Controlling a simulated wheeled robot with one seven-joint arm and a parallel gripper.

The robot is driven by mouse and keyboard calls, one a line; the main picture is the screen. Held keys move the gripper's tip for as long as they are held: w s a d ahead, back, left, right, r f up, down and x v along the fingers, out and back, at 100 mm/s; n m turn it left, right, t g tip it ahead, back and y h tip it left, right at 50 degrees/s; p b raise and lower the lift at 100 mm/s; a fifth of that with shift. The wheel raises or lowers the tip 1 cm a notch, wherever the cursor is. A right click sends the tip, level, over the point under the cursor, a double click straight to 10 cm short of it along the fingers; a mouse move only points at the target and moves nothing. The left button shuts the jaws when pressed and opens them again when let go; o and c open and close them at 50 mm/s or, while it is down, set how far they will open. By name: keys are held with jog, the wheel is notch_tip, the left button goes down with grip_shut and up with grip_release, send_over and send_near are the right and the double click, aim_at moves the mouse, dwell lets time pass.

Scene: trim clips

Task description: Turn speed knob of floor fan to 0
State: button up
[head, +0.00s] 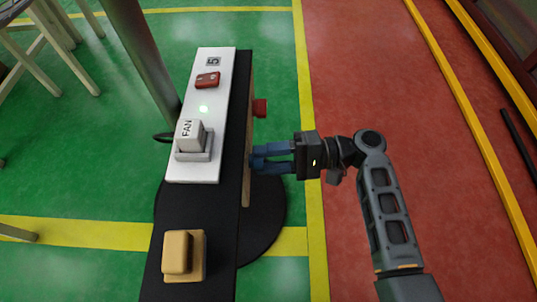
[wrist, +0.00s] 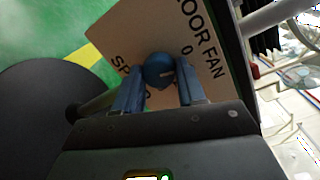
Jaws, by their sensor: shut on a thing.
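The floor fan's speed knob (wrist: 157,68) is a round blue knob with a short pale mark, in the middle of the wrist view. It sits on a tan label plate (wrist: 110,38) with cut-off lettering "OOR FAN", "SP" and a "0". The pale mark lies to the right of the knob's middle; I cannot tell the exact setting. My gripper (wrist: 157,84) is shut on the knob, one blue finger on each side. In the head view my gripper (head: 256,160) reaches from the right to the plate's edge-on face (head: 247,190), and the knob is hidden there.
A red knob (head: 260,107) sticks out of the same face, just beyond my gripper. A tan switch (head: 178,252) is nearer.

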jog(key=shift+n, duration=1.1)
jog(key=o, duration=1.1)
jog(key=shift+c, duration=0.2)
jog(key=shift+d, duration=0.1)
jog(key=d+p, duration=0.1)
jog(key=d, duration=0.6)
jog(key=shift+w+d+r+p, duration=0.15)
jog(key=shift+d+r+p, duration=0.15)
jog(key=shift+p, duration=0.1)
